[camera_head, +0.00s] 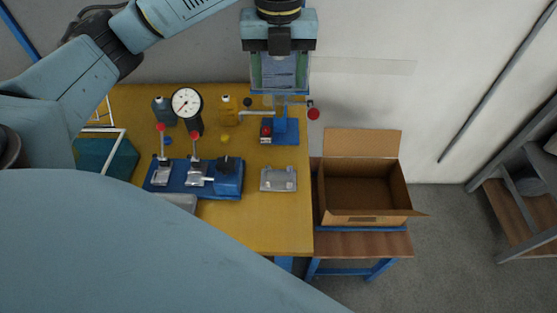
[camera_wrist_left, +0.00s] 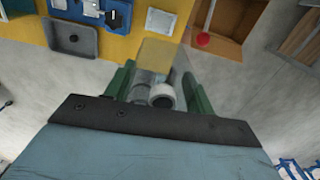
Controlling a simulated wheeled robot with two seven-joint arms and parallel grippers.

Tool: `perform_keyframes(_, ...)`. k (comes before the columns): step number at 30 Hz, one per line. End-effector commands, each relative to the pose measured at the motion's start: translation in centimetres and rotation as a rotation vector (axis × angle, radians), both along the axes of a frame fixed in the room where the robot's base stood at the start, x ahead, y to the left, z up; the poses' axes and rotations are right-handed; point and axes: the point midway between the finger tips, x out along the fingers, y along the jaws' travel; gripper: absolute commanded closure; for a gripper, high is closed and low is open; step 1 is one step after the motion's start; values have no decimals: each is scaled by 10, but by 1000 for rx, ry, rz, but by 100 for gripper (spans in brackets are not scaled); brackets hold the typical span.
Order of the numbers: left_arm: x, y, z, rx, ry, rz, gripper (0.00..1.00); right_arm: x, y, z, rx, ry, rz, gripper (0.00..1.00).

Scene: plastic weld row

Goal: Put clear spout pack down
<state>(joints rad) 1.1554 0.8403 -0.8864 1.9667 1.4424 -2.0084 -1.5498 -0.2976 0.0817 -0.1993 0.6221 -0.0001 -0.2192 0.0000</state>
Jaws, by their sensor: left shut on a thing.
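My left gripper (camera_head: 279,84) hangs at the top middle of the head view, above the far right edge of the yellow table. It is shut on the clear spout pack (camera_head: 279,70), a see-through pouch between its green fingers. In the left wrist view the pack (camera_wrist_left: 168,57) stands out beyond the green-sided fingers (camera_wrist_left: 158,88). My right gripper is not in view.
The yellow table (camera_head: 270,227) bears a blue fixture (camera_head: 228,180) with red-knobbed levers, a dial gauge (camera_head: 186,102), a small blue press (camera_head: 281,130) and a grey metal part (camera_head: 278,179). An open, empty-looking cardboard box (camera_head: 365,195) stands on a low stand right of the table.

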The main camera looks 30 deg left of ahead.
Motion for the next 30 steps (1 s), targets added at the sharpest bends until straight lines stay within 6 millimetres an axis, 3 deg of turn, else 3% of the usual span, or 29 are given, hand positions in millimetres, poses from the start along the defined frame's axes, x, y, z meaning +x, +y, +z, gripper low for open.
perform_keyframes(5, -1, 0, -19, -1, 5, -44, 68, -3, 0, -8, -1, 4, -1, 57)
perform_keyframes(24, -1, 1, -188, 1, 4, -39, 68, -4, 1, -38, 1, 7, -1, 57)
perform_keyframes(30, -1, 1, -219, 0, 1, -39, 68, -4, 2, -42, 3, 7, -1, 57)
